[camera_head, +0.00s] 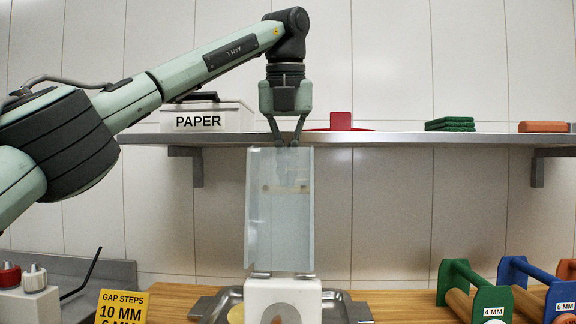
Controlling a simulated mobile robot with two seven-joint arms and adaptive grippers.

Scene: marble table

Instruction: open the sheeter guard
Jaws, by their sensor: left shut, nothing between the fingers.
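The sheeter guard (279,225) is a clear, slightly bluish panel. It stands upright above the white sheeter body (263,290), its lower edge by small dark brackets at the top of that body. A pale bar with two round spots shows across its upper half. My left gripper (286,143) points down at the guard's top edge. Its fingertips are together and hold nothing; they overlap the top edge in the picture, and I cannot tell whether they touch it. My right gripper is not in view.
A yellow gap-steps sign (122,308) and a red-knobbed unit (27,300) are at left. Green (473,292) and blue (530,285) roller frames stand at right. A shelf (400,139) with a PAPER box (200,117) runs behind.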

